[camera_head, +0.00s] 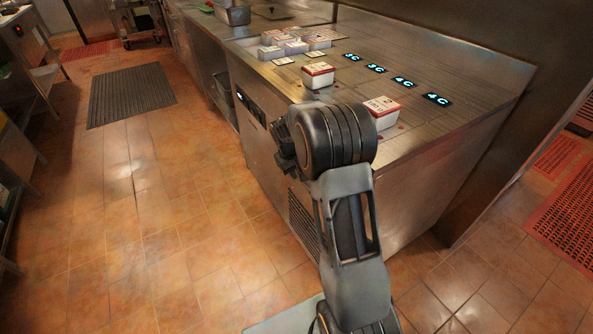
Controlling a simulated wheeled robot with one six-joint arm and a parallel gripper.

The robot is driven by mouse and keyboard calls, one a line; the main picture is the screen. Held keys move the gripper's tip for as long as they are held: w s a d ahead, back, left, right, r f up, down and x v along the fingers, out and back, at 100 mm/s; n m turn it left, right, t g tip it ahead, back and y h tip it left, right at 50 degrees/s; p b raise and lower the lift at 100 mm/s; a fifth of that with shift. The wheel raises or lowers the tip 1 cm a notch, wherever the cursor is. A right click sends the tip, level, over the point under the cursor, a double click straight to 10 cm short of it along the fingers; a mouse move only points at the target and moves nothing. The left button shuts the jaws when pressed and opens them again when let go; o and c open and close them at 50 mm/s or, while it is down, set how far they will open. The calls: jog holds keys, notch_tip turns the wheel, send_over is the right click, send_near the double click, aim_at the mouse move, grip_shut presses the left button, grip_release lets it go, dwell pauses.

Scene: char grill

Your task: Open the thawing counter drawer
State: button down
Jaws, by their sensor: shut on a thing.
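The thawing counter (408,155) is a steel unit with a grooved top and several lit temperature labels such as 3C and 4C. Its front faces left, with a dark display strip (250,107) near the top edge. My gripper (284,147) is at the upper part of this front, just right of the display strip. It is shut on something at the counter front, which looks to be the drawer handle. The fingertips and the handle are mostly hidden by my arm. No clear gap at the drawer shows.
White boxes with red edges stand on the counter, one at the middle (318,76) and one at the right (382,112). Several more boxes (291,45) sit farther back. The tiled floor left of the counter is clear up to a dark mat (130,95).

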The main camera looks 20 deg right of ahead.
jog(key=s+a+p, duration=0.1)
jog(key=s+a, duration=0.1)
jog(key=a, duration=1.6)
jog(key=s+a+p, duration=0.2)
jog(key=a, duration=1.6)
jog(key=shift+a, duration=0.15)
jog(key=shift+s, duration=0.1)
jog(key=c, duration=1.1)
grip_release()
jog(key=shift+o, duration=0.2)
notch_tip(320, 180, up, 14)
jog(key=a+p, duration=0.2)
jog(key=shift+s+a+f, duration=0.15)
jog(key=shift+a+f, duration=0.05)
jog(key=shift+a, duration=0.1)
